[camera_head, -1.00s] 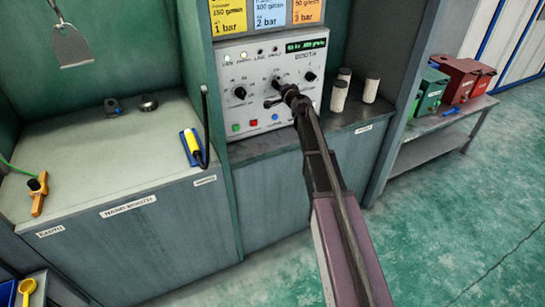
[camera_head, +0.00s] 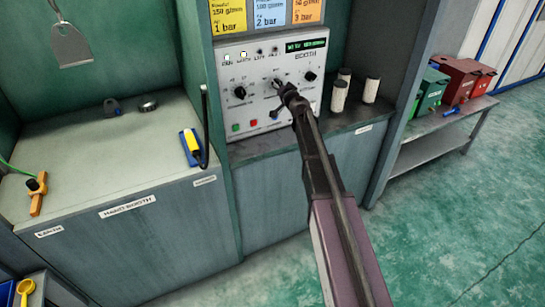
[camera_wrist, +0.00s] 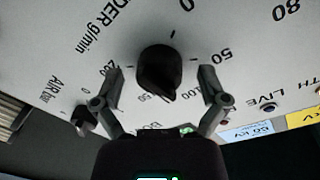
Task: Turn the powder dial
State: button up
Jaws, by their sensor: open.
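The powder dial (camera_wrist: 160,72) is a black round knob on the pale control panel (camera_head: 262,112), under the lettering "g/min" in the wrist view. My gripper (camera_wrist: 161,84) is open, with one finger on each side of the dial. Gaps show between the fingers and the knob, so it is not gripped. A white pointer mark is not clear on the knob. In the head view my gripper (camera_head: 284,92) is at the middle of the panel and largely hides this dial.
Other black knobs sit left (camera_head: 240,93) and right (camera_head: 310,76) of the middle one. A green-lit display (camera_head: 306,44) is above. White cylinders (camera_head: 339,97) stand on the ledge at right. A walled hand booth (camera_head: 95,165) is at left.

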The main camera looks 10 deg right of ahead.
jog(key=shift+n+t+b, duration=0.3)
jog(key=shift+n+b, duration=0.1)
jog(key=shift+n, duration=2.4)
jog(key=v, duration=1.4)
jog(key=s+a+f+n+g+p, duration=0.1)
jog(key=s+a+f+g, duration=0.2)
jog(key=s, duration=0.2)
jog(key=s+a+f+n+g+y+p, duration=0.1)
jog(key=s+a+f+g, duration=0.2)
jog(key=s, duration=0.3)
jog(key=s+a+f+n+g+y+p, duration=0.1)
jog(key=s+a+f+g+p, duration=0.1)
jog(key=s+a+f+g, duration=0.1)
jog(key=shift+s+a+g, duration=0.45)
jog(key=shift+s+g, duration=0.75)
jog(key=shift+s, duration=0.1)
jog(key=shift+f, duration=0.15)
